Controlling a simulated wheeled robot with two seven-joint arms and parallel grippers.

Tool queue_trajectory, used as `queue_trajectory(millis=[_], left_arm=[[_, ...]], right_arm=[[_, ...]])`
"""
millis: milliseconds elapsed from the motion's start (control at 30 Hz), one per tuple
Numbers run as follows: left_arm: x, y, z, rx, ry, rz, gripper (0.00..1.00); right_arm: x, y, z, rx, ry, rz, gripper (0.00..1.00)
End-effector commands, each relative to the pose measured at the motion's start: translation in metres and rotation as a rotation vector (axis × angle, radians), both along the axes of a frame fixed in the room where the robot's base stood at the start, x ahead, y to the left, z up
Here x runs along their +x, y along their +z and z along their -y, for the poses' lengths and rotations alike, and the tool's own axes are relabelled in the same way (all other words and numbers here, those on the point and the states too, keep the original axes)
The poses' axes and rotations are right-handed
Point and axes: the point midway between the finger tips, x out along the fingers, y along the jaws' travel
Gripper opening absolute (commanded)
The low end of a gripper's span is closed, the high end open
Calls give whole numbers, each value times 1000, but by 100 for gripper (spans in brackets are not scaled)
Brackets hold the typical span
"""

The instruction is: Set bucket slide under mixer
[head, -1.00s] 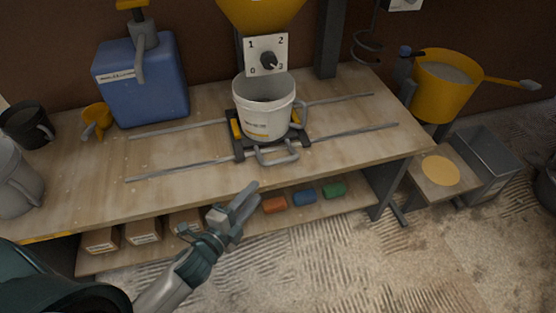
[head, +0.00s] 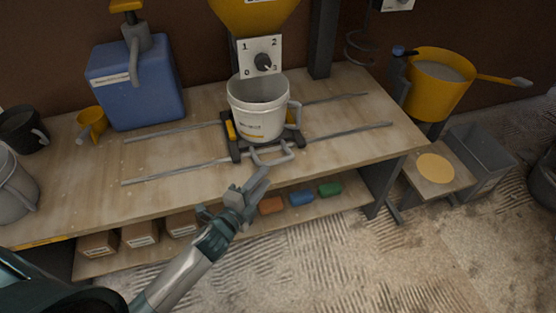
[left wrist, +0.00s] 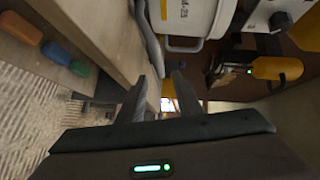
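The white bucket (head: 258,122) stands upright on the dark slide (head: 236,150), which sits on two metal rails on the bench. The slide's grey loop handle (head: 272,158) sticks out toward the bench's front edge. The yellow mixer hopper (head: 252,14) and its dial plate (head: 261,56) are above and just behind the bucket. My left gripper (head: 258,182) is just in front of and below the handle, apart from it. In the left wrist view, its two fingers (left wrist: 162,88) are spread with nothing between them, and the bucket (left wrist: 188,18) shows beyond. My right gripper is out of view.
A blue container (head: 136,85) and a small yellow cup (head: 92,124) stand left on the bench. Several boxes and coloured blocks (head: 301,197) lie on the lower shelf. A yellow bucket (head: 440,88) hangs at the right. The rails (head: 350,133) are clear on both sides of the slide.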

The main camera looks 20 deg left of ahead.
Motion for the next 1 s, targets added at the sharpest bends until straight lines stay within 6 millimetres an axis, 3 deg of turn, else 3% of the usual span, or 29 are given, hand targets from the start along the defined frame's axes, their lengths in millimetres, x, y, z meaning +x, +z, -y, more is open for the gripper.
queue_trajectory(millis=[300, 500, 700, 1000], left_arm=[[56, -7, 11, 0, 0, 2, 32], [81, -11, 17, -1, 0, 0, 32], [93, -13, 19, -1, 0, -1, 32], [95, -13, 20, 0, -1, 0, 32]], right_arm=[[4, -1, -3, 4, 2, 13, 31], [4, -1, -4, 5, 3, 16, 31], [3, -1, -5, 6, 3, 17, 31], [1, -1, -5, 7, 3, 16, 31]])
